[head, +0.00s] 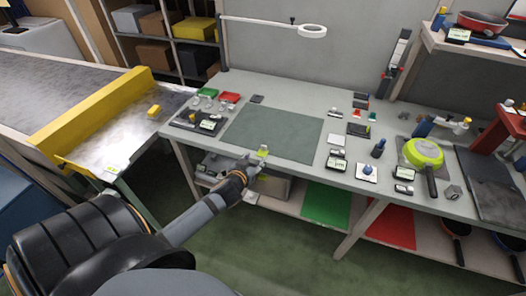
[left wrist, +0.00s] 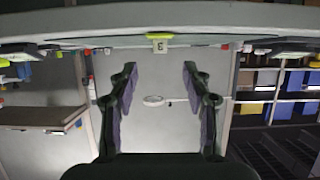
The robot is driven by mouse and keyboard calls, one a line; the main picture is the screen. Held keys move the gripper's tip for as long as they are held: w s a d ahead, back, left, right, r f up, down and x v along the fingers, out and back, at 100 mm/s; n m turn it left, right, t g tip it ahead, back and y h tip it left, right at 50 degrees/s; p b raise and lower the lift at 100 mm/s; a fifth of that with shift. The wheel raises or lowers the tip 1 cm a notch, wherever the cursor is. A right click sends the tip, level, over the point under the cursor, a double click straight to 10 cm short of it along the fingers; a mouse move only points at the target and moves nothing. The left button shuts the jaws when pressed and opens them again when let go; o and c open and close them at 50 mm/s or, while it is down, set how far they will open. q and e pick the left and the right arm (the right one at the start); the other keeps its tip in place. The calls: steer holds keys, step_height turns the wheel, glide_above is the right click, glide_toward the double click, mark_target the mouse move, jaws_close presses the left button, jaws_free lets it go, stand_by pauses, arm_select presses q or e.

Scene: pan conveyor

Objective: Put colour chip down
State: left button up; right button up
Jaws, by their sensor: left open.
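A small yellow-green chip (head: 263,149) rests at the front edge of the dark green mat (head: 285,133) on the workbench. It also shows in the left wrist view (left wrist: 158,36), at the bench edge above a small tag marked 3 (left wrist: 160,47). My left gripper (head: 250,163) is just in front of the bench edge, close to the chip. In the left wrist view its two fingers (left wrist: 160,75) are spread apart with nothing between them. The chip lies beyond the fingertips, apart from them. My right gripper does not show.
A yellow-green pan (head: 424,152) and several small items stand on the right of the bench. A conveyor with a yellow guard (head: 90,112) is at left. Most of the mat is clear.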

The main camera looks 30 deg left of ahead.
mark_target(264, 148)
arm_select(q)
steer(key=p+x, duration=0.1)
steer(key=x, duration=0.8)
steer(key=shift+w, duration=0.3)
steer(key=shift+s, duration=0.15)
steer(key=shift+c, duration=1.2)
steer(key=c, duration=0.4)
steer(key=shift+c, duration=0.2)
